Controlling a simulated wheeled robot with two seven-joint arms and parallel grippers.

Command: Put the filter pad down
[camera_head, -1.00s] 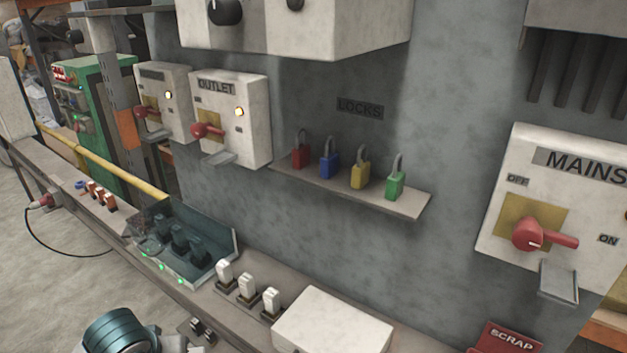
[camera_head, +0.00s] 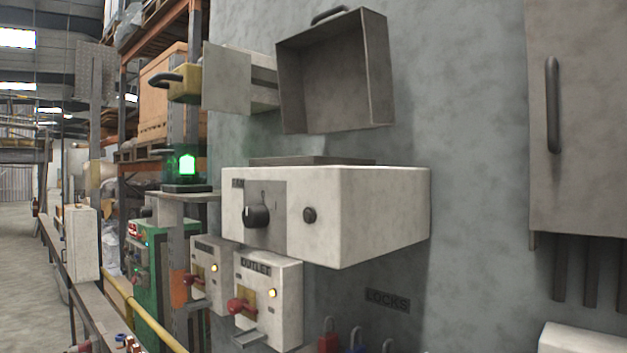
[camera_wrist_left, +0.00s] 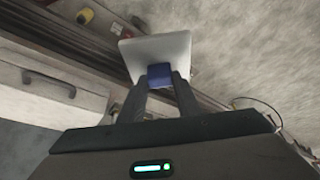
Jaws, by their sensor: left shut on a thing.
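In the left wrist view, my left gripper (camera_wrist_left: 160,80) is shut on the blue tab (camera_wrist_left: 159,71) of a flat white square pad (camera_wrist_left: 165,50), which looks like the filter pad. The pad sticks out beyond the fingertips and is held clear, with a blurred floor and a dark rail behind it. Neither gripper nor the pad shows in the head view. My right gripper is in neither view.
Below are the OUTLET box (camera_head: 268,300) and padlocks (camera_head: 327,340). A green lamp (camera_head: 187,164) glows left. A pale handled case (camera_wrist_left: 50,85) shows in the wrist view.

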